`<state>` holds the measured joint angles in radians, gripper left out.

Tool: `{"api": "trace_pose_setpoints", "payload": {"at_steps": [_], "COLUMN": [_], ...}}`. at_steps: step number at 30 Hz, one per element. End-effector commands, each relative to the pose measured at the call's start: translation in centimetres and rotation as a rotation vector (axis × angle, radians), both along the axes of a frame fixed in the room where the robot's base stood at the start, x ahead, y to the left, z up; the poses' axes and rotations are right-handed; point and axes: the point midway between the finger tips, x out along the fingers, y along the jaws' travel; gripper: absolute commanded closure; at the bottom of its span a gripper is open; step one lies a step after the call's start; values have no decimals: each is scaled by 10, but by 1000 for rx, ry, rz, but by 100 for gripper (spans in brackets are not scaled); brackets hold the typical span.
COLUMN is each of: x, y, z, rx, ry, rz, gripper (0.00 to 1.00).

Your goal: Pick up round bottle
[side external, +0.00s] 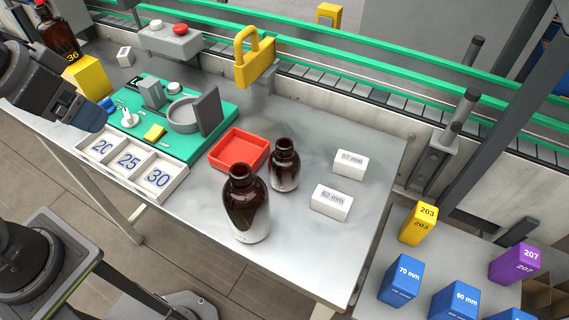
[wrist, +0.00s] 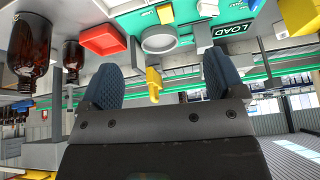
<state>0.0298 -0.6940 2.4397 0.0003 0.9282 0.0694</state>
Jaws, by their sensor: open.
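Two amber bottles with round shoulders stand upright on the grey table in the side external view. The larger bottle (side external: 245,205) is near the front edge, and the smaller bottle (side external: 284,168) is just behind it to the right. A third amber bottle (side external: 57,33) stands at the back left by a yellow block marked 36. I cannot tell which one the task calls round. My gripper (side external: 98,113) is at the left, well apart from the two table bottles. In the wrist view its blue fingers (wrist: 163,82) are open and empty; two bottles (wrist: 30,50) appear upside down at the left.
A red tray (side external: 240,150) is close to the smaller bottle. A green fixture (side external: 210,145) with a grey cup and a white numbered tray (side external: 135,165) lie left of the bottles. Two white blocks (side external: 331,202) are at the right. A yellow padlock shape (side external: 255,60) stands behind.

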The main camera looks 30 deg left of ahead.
Motion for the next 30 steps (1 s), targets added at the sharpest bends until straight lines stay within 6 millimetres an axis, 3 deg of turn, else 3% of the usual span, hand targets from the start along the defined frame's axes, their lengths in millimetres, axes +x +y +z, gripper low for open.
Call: {"api": "trace_pose_setpoints", "payload": {"at_steps": [5, 9, 16, 21, 24, 30], "x": [41, 77, 125, 141, 144, 144], "y": [-34, -74, -160, -222, -247, -267], "z": [30, 47, 49, 35, 26, 15], "rx": [113, 213, 353, 425, 450, 468], "ry": [84, 150, 234, 274, 287, 294], "rz": [-358, -704, -1284, -1657, -1806, -1929], "gripper": [12, 12, 12, 12, 12, 12]}}
